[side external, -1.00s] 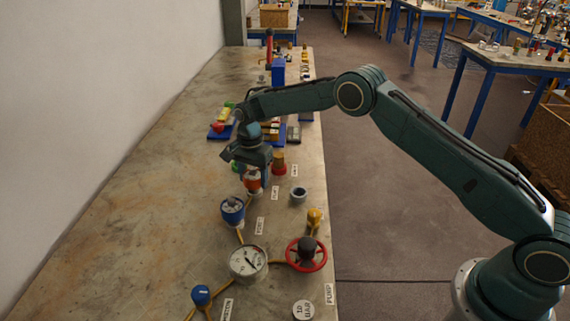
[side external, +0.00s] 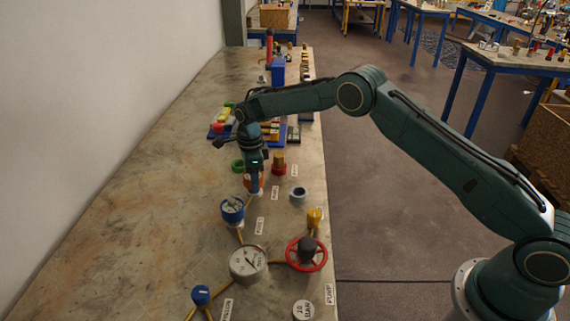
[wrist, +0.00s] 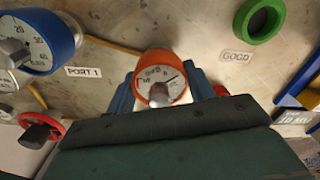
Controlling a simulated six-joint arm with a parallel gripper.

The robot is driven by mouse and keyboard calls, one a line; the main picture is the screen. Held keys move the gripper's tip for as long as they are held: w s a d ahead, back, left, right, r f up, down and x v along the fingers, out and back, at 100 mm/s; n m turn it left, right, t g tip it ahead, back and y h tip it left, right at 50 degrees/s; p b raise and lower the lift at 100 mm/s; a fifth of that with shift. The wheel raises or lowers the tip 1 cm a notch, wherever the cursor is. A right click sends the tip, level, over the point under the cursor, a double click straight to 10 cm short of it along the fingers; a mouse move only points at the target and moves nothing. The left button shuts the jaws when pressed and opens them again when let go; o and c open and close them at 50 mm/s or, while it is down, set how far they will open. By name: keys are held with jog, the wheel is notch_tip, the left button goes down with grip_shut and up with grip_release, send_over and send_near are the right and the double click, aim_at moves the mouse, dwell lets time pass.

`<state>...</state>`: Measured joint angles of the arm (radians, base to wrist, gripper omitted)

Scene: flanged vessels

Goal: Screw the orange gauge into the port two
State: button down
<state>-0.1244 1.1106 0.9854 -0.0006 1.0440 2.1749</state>
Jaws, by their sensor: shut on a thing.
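The orange gauge (side external: 261,183) stands upright over the bench, with its white dial facing up in the wrist view (wrist: 154,61). My gripper (wrist: 161,92) is shut on it, with one blue finger on each side of its body. In the side view my gripper (side external: 255,184) points straight down and hides most of the gauge. Port two is hidden under the gauge and gripper. A small label (side external: 275,193) lies beside that spot, too small to read surely. I cannot tell how far the thread is engaged.
A blue gauge (side external: 232,210) stands close in front, by the PORT 1 label (wrist: 84,72). A green ring (wrist: 258,20) lies behind. A red valve wheel (side external: 307,254) and large pressure gauge (side external: 248,263) stand nearer. The bench's left side is clear.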

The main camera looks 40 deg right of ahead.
jog(key=shift+m, duration=1.2)
jog(key=shift+c, duration=2.3)
grip_release()
notch_tip(320, 180, up, 14)
